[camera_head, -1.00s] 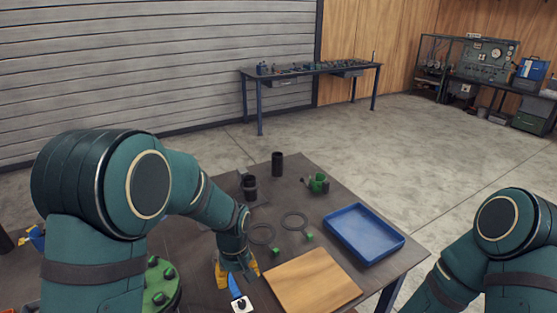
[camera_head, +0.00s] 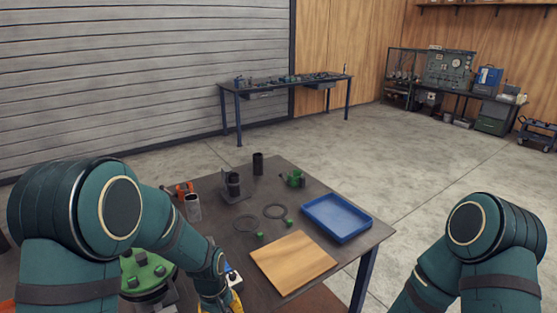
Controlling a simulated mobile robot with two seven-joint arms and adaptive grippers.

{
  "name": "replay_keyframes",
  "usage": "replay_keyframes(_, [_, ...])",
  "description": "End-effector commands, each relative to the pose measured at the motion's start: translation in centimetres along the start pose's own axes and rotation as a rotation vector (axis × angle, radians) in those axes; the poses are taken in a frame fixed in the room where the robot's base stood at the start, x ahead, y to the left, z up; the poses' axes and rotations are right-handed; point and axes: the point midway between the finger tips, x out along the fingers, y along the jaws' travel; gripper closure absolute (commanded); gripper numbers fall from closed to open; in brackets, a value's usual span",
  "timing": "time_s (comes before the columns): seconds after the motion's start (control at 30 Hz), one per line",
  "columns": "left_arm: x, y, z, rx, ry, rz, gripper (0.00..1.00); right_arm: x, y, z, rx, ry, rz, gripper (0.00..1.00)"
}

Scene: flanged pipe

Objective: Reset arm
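My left arm comes in from the left and reaches down over the table's near left part. The yellow fingers of my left gripper (camera_head: 222,306) show only partly at the bottom edge, so their opening is unclear. My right arm is at the right, beyond the table's edge, and its gripper is out of view. A green flange (camera_head: 146,272) with bolt heads is beside the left forearm, partly hidden by it. A small blue and white device (camera_head: 234,278) lies close to the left wrist.
Open floor (camera_head: 440,165) lies beyond and to the right.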

Motion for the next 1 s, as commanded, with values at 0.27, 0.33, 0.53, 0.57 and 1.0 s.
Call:
replay_keyframes(0.27, [10.6, -1.8, 6.2, 0.126, -0.011, 0.145, 0.45, 2.8, 1.0, 0.6, -0.002, -0.007, 0.003, 0.53])
replay_keyframes(0.33, [12.8, -2.1, 8.2, 0.156, 0.001, 0.191, 0.45, 3.5, 1.2, 0.8, -0.003, -0.010, 0.004, 0.53])
replay_keyframes(0.53, [15.8, -2.4, 12.2, 0.213, 0.054, 0.281, 0.45, 4.8, 1.7, 1.1, -0.004, -0.014, 0.005, 0.53])
replay_keyframes(0.57, [16.0, -2.4, 12.5, 0.217, 0.060, 0.288, 0.45, 4.9, 1.7, 1.1, -0.004, -0.014, 0.005, 0.53])
replay_keyframes(1.0, [16.1, -2.4, 13.1, 0.229, 0.080, 0.302, 0.45, 5.0, 1.7, 1.1, -0.005, -0.014, 0.005, 0.53])
